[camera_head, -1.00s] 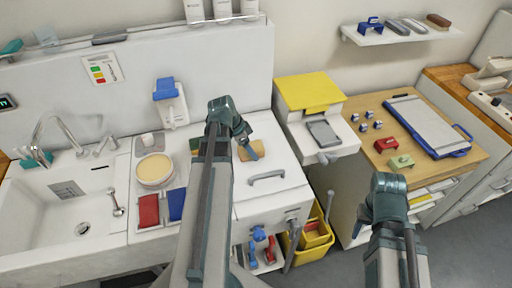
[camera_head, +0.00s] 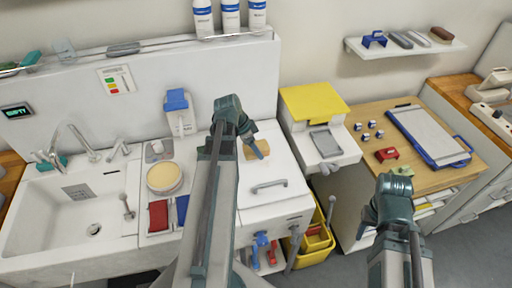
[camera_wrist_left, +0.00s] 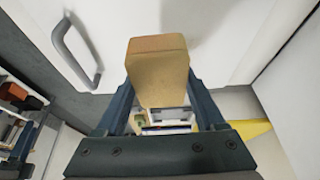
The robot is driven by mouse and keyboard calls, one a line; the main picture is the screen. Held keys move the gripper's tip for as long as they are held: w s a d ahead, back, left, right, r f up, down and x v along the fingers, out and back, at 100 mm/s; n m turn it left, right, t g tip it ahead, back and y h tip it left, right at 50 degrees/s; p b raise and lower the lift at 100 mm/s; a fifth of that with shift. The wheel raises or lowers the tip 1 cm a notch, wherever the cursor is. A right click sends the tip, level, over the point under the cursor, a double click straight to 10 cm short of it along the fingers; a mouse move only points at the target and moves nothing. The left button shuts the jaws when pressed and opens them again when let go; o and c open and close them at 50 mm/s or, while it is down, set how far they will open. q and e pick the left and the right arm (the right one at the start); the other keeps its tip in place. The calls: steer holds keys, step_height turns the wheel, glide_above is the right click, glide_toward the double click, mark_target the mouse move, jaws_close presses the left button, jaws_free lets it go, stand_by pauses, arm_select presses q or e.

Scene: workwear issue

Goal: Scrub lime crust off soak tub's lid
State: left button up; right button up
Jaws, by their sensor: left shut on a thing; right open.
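The soak tub's white lid (camera_head: 284,168) has a grey bar handle and lies between the sink counter and the yellow-topped unit. My left gripper (camera_head: 256,150) is over the back part of this lid, shut on a tan scrubbing block (camera_head: 263,155). The block also shows in the left wrist view (camera_wrist_left: 158,72), between the fingers and over the white surface. I cannot tell whether it touches the lid. No lime crust can be made out; my arm and the block hide part of the lid. My right gripper (camera_head: 394,182) is open and empty, in front of the wooden worktop.
A white sink (camera_head: 70,210) and a round tub with yellowish contents (camera_head: 164,175) are at left. A yellow-topped unit (camera_head: 313,101) stands right of the lid. A yellow bucket (camera_head: 318,245) stands below.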

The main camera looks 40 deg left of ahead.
arm_select(q)
steer(key=shift+r, duration=0.3)
step_height(320, 180, up, 3)
steer(key=p, duration=0.3)
steer(key=shift+f, duration=0.1)
stand_by(0.5)
